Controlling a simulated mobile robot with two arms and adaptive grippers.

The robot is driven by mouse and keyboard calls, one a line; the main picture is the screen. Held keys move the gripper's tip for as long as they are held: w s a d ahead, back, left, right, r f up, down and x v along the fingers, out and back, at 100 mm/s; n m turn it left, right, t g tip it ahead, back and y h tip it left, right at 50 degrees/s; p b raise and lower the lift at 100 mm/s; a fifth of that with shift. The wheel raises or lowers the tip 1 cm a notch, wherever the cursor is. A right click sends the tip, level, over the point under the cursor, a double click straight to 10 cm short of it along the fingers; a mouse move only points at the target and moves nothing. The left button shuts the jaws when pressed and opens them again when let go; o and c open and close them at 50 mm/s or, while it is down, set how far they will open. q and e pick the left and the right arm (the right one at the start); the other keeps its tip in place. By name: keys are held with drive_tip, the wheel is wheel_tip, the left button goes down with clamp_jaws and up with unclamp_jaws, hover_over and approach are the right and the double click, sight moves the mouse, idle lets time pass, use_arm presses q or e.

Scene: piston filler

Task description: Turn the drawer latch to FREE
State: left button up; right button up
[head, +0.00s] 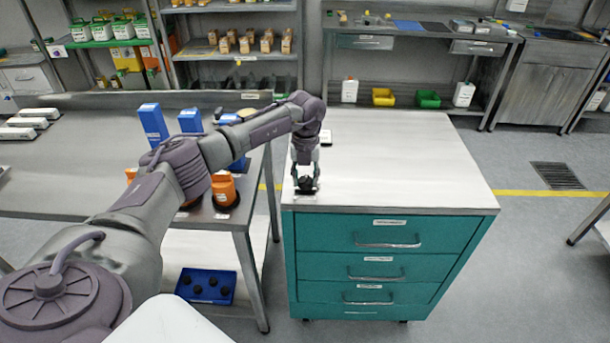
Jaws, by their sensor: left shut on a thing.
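The teal drawer cabinet (400,233) stands in the middle, with a pale metal top and several labelled drawers with bar handles; the drawers look closed. A small dark knob (306,183), which looks like the drawer latch, sits on a small plate at the front left corner of the cabinet top. My left gripper (306,181) points down from above and is shut on this knob. The lettering around the knob is too small to read, so I cannot tell its setting. My right gripper is not in view.
A steel bench (80,185) with blue boxes (152,124) and an orange container (223,190) stands left of the cabinet. A blue tray (206,286) with dark knobs lies on its lower shelf. The cabinet top (410,160) is mostly clear.

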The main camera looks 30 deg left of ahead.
sight(306, 181)
use_arm(q)
drive_tip(key=shift+w+r+n+p, duration=0.15)
drive_tip(key=shift+n+p, duration=0.25)
drive_tip(key=shift+n, duration=1.1)
drive_tip(key=o, duration=1.1)
drive_tip(key=shift+o, duration=0.2)
wheel_tip(306, 181, up, 12)
